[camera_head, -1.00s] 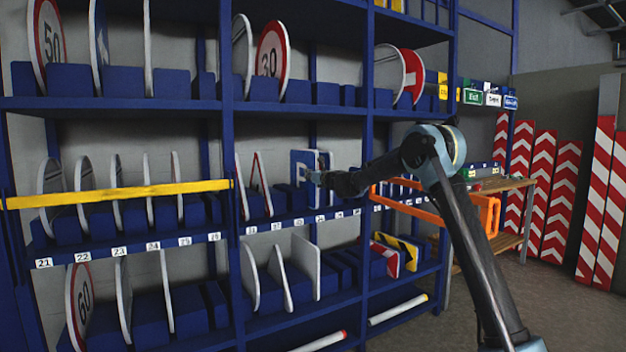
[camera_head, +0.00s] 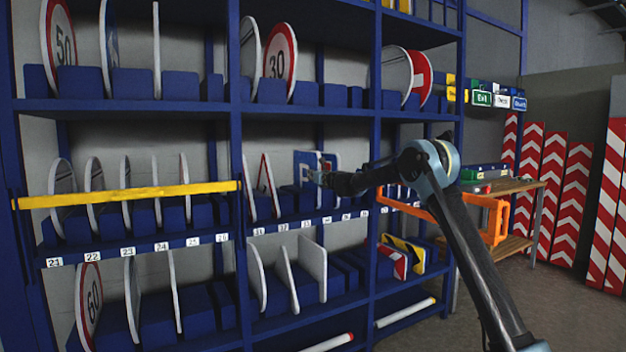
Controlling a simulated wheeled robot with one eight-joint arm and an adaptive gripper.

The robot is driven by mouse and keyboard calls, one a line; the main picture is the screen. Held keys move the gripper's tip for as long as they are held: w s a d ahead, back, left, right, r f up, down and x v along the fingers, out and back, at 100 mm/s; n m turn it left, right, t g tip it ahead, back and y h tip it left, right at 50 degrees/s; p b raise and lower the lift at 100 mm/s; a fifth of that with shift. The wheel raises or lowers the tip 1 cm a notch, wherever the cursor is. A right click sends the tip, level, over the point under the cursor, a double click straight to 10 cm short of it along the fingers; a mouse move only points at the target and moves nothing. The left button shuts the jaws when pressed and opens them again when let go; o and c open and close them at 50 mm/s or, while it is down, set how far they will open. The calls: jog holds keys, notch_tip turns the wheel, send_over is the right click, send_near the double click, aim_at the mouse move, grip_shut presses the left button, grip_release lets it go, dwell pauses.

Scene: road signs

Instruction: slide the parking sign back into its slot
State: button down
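The parking sign (camera_head: 304,167) is a blue square panel with a white P, in the middle shelf of the centre bay. It stands about upright among blue slot blocks, beside red-edged triangular signs. Its lower part and right side are partly hidden. My gripper (camera_head: 321,175) is at the right side of the sign's face, its tips against or very near it. The fingers are too small and overlapped to show whether they are closed on the sign.
A yellow bar (camera_head: 130,195) crosses the left bay's middle shelf. An orange frame (camera_head: 490,218) hangs right of the centre bay, close to my arm. A wooden table (camera_head: 505,187) and striped red-white boards (camera_head: 553,190) stand at right. The floor at lower right is clear.

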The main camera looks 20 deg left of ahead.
jog(key=shift+f, duration=0.6)
dwell(0.5)
jog(key=c, duration=1.7)
grip_release()
jog(key=v, duration=1.2)
jog(key=shift+f, duration=0.1)
jog(key=shift+d, duration=0.1)
